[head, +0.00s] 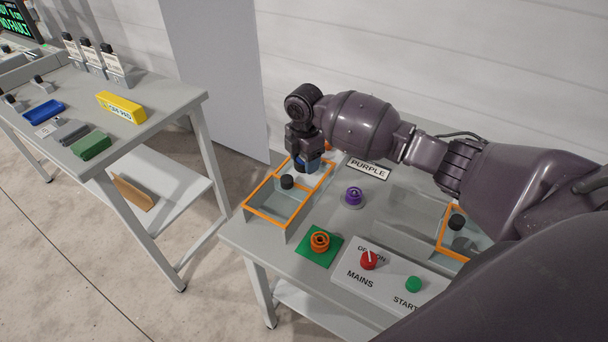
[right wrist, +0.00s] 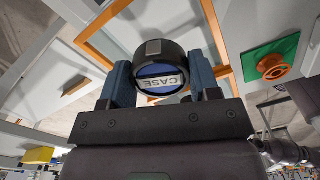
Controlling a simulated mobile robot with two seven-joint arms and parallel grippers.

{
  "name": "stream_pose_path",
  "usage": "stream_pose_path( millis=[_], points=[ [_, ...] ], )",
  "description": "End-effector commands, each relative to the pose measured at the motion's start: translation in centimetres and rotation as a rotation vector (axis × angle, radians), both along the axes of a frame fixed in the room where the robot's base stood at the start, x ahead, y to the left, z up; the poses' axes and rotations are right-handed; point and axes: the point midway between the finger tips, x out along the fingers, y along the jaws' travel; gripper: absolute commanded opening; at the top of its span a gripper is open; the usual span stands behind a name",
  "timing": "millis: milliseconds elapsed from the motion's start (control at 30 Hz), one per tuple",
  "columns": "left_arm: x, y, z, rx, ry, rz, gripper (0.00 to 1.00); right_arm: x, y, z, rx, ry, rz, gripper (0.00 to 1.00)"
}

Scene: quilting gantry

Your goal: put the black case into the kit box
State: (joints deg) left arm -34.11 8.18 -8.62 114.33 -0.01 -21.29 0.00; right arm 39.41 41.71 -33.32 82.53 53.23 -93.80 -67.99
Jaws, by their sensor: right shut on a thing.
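My right gripper (head: 310,164) is shut on the black case (right wrist: 160,68), a short round black piece with a blue face and a white label reading CASE. The case sits between the two blue-grey fingers in the right wrist view; in the head view it is mostly hidden by the gripper. The gripper points down over the far end of an orange-rimmed, divided grey box (head: 262,213) on the near table. I cannot tell whether the case touches the box. My left gripper is not in view.
A black-knobbed piece (head: 287,181) shows at the box. Right of it are a purple spool (head: 354,196), an orange spool (head: 320,241) on a green pad, and a control panel (head: 385,276). A second orange-rimmed box (head: 449,238) is partly behind my arm. Another table (head: 160,106) stands left.

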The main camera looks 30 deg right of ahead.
Motion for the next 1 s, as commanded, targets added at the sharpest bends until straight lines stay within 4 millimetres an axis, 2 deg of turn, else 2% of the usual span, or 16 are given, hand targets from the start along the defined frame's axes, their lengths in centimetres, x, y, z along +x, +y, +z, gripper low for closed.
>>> stream_pose_path(
  millis=[167, 433, 867, 900, 967, 1000],
  points=[
    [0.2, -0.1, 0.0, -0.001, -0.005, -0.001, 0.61, 0.0, 0.0, -1.4, 0.0, 0.001, 0.0, 0.33],
    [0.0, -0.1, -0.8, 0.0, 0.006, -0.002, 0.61, 0.0, 0.0, -5.5, 0.0, 0.001, -0.001, 0.33],
    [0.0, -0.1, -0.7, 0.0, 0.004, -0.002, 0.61, 0.0, 0.0, -6.0, 0.0, -0.001, 0.0, 0.33],
    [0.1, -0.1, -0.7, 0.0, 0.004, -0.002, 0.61, 0.0, 0.0, -6.0, -0.001, -0.001, 0.0, 0.59],
    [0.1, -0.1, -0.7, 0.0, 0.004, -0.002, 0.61, 0.0, 0.0, -6.0, 0.0, -0.001, 0.0, 0.67],
    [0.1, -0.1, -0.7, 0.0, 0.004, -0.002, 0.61, 0.0, 0.0, -5.9, 0.0, -0.001, 0.0, 0.67]
  ],
)
